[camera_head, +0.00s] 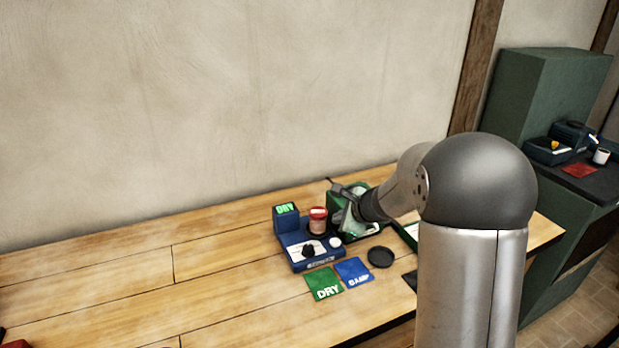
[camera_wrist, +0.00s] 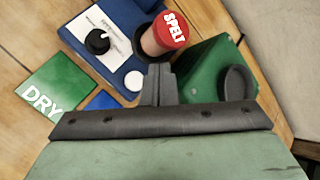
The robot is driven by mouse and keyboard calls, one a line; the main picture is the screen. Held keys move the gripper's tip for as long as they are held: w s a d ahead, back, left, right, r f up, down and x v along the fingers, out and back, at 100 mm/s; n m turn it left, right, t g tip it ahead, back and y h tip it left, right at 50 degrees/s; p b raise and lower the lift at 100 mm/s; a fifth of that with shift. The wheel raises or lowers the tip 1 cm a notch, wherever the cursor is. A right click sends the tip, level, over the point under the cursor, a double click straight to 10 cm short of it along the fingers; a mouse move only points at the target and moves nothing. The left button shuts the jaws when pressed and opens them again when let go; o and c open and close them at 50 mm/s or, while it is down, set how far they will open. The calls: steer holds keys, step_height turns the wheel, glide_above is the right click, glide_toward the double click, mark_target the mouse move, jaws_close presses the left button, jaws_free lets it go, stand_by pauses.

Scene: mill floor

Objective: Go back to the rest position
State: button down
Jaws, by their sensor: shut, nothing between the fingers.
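My gripper (camera_wrist: 159,85) shows in the wrist view with its two fingers together, shut and empty. The jar sits upright in a dark round seat on a blue device (camera_wrist: 119,68) with a black knob and a white label. In the head view the jar (camera_head: 317,222) stands on the blue device (camera_head: 316,265), whose small display reads DRY. My arm hides part of the bench, and my fingertips are hard to make out in the head view.
A green DRY card (camera_head: 324,284) and a blue card (camera_head: 353,271) lie in front of the device. A black round disc (camera_head: 380,257) lies to their right. A green box (camera_wrist: 206,72) stands beside the jar.

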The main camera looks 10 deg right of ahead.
steer(key=s+a+r+n+g, duration=0.25)
steer(key=s+a+n, duration=0.3)
steer(key=s, duration=0.35)
steer(key=s+d+n+g+h, duration=0.2)
steer(key=s+n, duration=0.6)
steer(key=s, duration=0.6)
steer(key=s+d+n+g+h, duration=0.2)
steer(key=s+n, duration=0.6)
steer(key=s, duration=0.5)
steer(key=shift+s+d+f+g, duration=0.2)
steer(key=shift+s+f+g, duration=0.2)
steer(key=shift+g, duration=0.15)
